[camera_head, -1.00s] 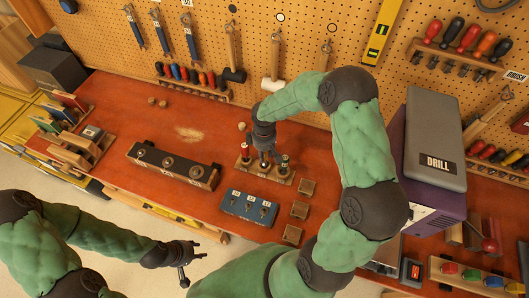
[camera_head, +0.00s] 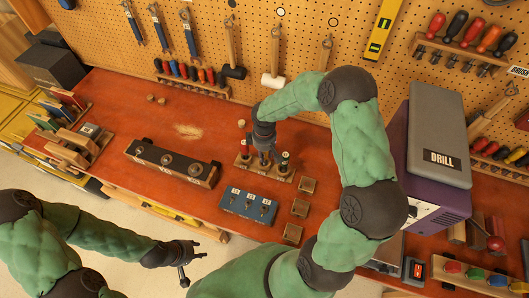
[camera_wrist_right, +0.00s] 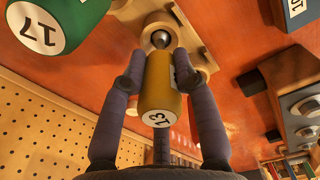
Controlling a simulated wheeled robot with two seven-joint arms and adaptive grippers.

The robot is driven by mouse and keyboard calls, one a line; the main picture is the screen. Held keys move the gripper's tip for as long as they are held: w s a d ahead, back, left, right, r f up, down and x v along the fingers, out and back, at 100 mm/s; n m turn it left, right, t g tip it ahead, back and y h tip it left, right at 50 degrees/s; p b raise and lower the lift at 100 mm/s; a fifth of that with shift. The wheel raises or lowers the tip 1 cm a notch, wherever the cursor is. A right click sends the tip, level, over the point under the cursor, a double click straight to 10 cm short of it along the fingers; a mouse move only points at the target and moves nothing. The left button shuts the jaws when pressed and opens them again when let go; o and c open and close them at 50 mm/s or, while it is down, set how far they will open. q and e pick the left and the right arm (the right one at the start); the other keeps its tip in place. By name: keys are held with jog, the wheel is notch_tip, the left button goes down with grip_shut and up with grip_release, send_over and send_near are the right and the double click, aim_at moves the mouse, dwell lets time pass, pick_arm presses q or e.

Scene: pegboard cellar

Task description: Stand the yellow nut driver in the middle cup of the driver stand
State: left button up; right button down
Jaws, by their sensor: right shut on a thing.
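The yellow nut driver (camera_wrist_right: 157,84), marked 13, is held between the fingers of my right gripper (camera_wrist_right: 160,85). In the wrist view its metal part lines up with a pale round cup (camera_wrist_right: 152,24) of the driver stand; I cannot tell how deep it sits. In the head view my right gripper (camera_head: 265,160) is over the middle of the wooden driver stand (camera_head: 277,177) and largely hides the yellow driver. A green driver (camera_head: 284,160) is at the stand's right end, also seen in the wrist view (camera_wrist_right: 58,20). My left gripper (camera_head: 194,264) is open and empty, off the table's front edge.
A red-topped driver (camera_head: 241,154) is at the stand's left end. A dark-topped wooden holder (camera_head: 172,164) is to the left, the drill box (camera_head: 437,140) to the right.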

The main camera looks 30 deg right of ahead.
jog(key=shift+f, duration=0.1)
jog(key=c, duration=0.9)
grip_release()
jog(key=shift+r+p, duration=3.25)
jog(key=shift+r, duration=1.8)
